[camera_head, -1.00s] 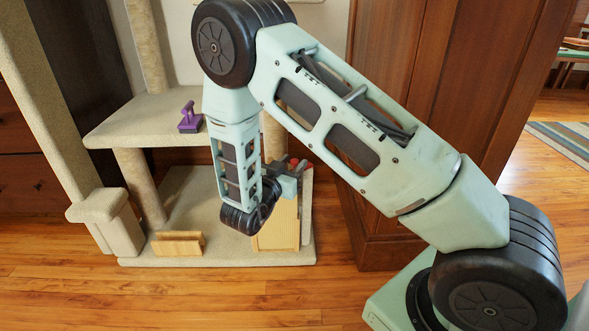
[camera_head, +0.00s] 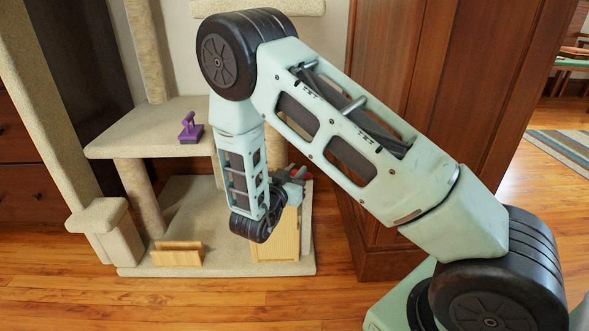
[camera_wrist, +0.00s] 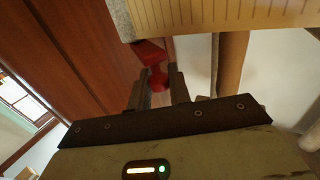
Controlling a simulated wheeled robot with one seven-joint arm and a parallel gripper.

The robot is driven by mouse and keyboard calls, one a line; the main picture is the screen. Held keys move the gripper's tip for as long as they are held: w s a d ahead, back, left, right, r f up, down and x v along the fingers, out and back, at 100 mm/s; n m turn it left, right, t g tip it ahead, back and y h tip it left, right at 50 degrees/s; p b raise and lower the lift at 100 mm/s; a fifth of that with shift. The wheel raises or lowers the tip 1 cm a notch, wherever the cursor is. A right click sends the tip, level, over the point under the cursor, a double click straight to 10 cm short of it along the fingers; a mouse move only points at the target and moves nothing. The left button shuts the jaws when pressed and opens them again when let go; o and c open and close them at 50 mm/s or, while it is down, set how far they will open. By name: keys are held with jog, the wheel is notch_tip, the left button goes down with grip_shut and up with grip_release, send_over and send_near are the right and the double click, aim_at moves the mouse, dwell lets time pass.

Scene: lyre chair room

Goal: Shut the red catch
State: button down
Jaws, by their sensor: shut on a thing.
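The red catch (camera_wrist: 150,52) shows in the wrist view beside the edge of a pale slatted wooden box. Its rounded red end (camera_wrist: 158,82) lies between my two fingers. My gripper (camera_wrist: 157,86) is shut on this red part. In the head view my gripper (camera_head: 297,177) is at the upper part of the wooden box (camera_head: 275,242), with a little red visible beside it. My wrist and fingers hide most of the catch there, and I cannot tell from these views how far it is turned.
The box stands on the carpeted base of a cat tree (camera_head: 215,262). A purple handled object (camera_head: 190,127) sits on the cat tree's shelf (camera_head: 130,133). A small wooden tray (camera_head: 178,254) lies left of the box. A tall brown cabinet (camera_head: 440,100) stands close on the right. The front floor is clear.

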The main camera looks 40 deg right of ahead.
jog(key=shift+s, duration=0.1)
jog(key=c, duration=1.4)
grip_release()
jog(key=shift+o, duration=0.2)
jog(key=p+v, duration=0.7)
jog(key=v, duration=1)
jog(key=shift+s, duration=0.25)
jog(key=shift+a+f, duration=0.1)
jog(key=shift+f, duration=0.05)
